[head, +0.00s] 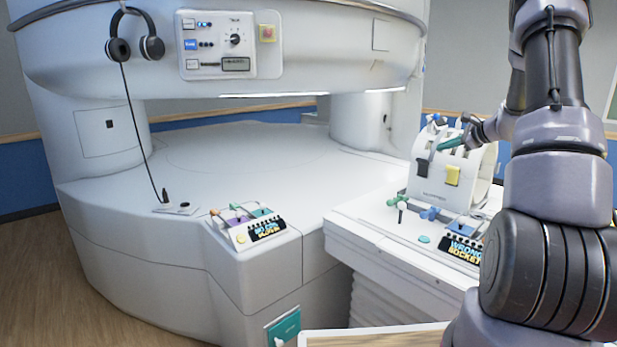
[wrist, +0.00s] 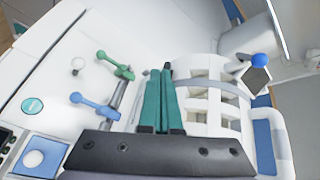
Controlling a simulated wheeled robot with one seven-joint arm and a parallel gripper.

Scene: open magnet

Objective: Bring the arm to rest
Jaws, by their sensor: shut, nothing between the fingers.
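My arm rises on the right of the head view and reaches back over the patient table. My gripper (head: 453,143) has teal fingers and is in front of the white slotted coil (head: 428,190) on the table. In the wrist view my gripper (wrist: 166,72) has its two teal fingers together, with nothing between them. The white coil (wrist: 208,92) with its openings is just beyond and to the right of the fingers. Whether the fingertips touch it, I cannot tell.
Green (wrist: 116,64) and blue (wrist: 95,106) levers stand left of the fingers. The table (head: 375,236) also bears a "wrong socket" box (head: 465,249). Another socket box (head: 247,223) sits on the magnet's base. Headphones (head: 118,50) hang upper left. The magnet's wide lower surface (head: 260,165) is mostly clear.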

